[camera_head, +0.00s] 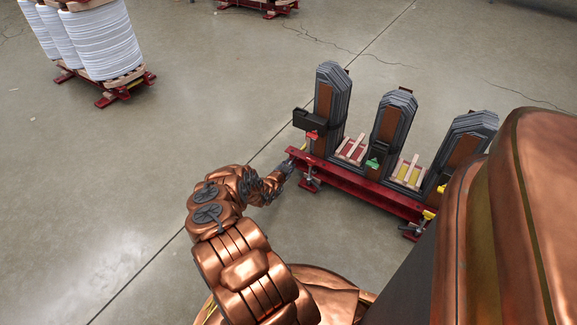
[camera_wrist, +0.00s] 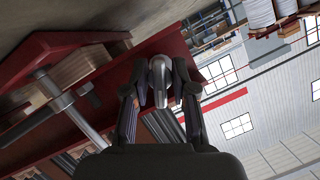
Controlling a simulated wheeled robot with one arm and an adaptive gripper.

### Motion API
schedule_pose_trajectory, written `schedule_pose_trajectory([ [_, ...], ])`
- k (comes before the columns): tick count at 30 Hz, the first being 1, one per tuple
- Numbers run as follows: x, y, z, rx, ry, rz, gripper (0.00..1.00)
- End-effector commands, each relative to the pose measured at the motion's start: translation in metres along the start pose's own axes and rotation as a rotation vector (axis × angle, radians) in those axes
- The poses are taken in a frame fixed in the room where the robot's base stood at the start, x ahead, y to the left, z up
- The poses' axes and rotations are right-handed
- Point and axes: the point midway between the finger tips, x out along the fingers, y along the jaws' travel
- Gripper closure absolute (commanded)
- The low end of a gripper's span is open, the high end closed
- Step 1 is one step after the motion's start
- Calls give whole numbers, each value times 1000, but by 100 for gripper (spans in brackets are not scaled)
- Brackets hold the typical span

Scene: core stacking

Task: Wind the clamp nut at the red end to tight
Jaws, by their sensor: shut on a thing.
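A red stand beam (camera_head: 375,191) carries three upright grey cores; its left end has a red marker (camera_head: 311,135) beneath a dark block. In the wrist view my gripper (camera_wrist: 160,98) is shut on a rounded silvery metal piece, which I take as the clamp nut (camera_wrist: 159,72). It sits between the two dark fingers, against the red beam. Its thread and how tight it sits cannot be seen. In the head view the nut is too small to make out.
A green marker (camera_head: 374,161) is by the middle core (camera_head: 392,130) and a yellow one (camera_head: 429,214) at the right end. A grey metal rod (camera_wrist: 70,105) stands left of my fingers. Pallets of white rolls (camera_head: 105,45) stand far off. Floor left of the stand is clear.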

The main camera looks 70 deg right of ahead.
Motion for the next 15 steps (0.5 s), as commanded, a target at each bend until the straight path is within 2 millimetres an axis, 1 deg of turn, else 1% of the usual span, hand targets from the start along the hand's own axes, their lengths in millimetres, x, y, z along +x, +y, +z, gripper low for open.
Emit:
schedule_pose_trajectory([
  [11,0,1,1,18,-2,-6,100],
  [15,0,2,-1,87,2,-31,100],
])
